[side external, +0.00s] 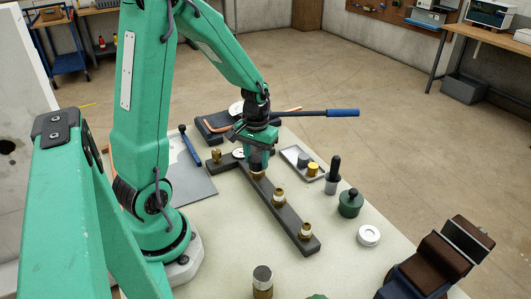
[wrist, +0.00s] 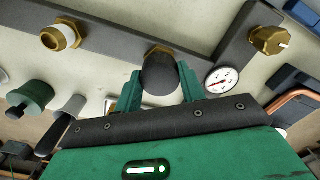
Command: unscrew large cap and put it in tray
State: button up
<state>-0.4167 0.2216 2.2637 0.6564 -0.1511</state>
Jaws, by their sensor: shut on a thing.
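My gripper (side external: 257,153) points down over the far part of a dark grey manifold bar (side external: 285,213). It is shut on a dark round cap (wrist: 160,74), which I take as the large cap; the green fingers stand on both sides of it. The cap sits over a brass fitting (side external: 257,174) on the bar; I cannot tell whether it is still threaded on.
Two open brass fittings (side external: 278,198) (side external: 305,231) stand along the bar. A white gauge (wrist: 222,80) and brass knob (wrist: 270,40) are close to my gripper. A black-handled tool (side external: 333,172), green container (side external: 350,203) and white ring (side external: 369,235) stand right. A blue-handled bar (side external: 342,113) lies behind.

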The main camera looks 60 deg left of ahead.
aim_at(257, 158)
jog(key=shift+r, duration=2.35)
jog(key=shift+w, duration=0.1)
jog(key=w+d+r+m, duration=0.3)
jog(key=w+d+r, duration=0.15)
jog(key=d, duration=0.25)
jog(key=w+d+r+m, duration=0.4)
jog(key=w+d, duration=0.1)
jog(key=d, duration=0.2)
jog(key=w+a+f+n, duration=0.5)
jog(key=a+f+n, duration=0.1)
jog(key=a+n, duration=0.1)
jog(key=shift+a, duration=0.65)
jog(key=a+f, duration=0.2)
jog(key=a, duration=0.1)
jog(key=w+a+f, duration=0.1)
jog(key=a+f, duration=0.1)
jog(key=a, duration=0.2)
jog(key=a+f, duration=0.2)
jog(key=a, duration=0.2)
jog(key=shift+w+a+f, duration=0.25)
jog(key=shift+w+f, duration=0.05)
jog(key=shift+f, duration=0.1)
jog(key=shift+f, duration=0.1)
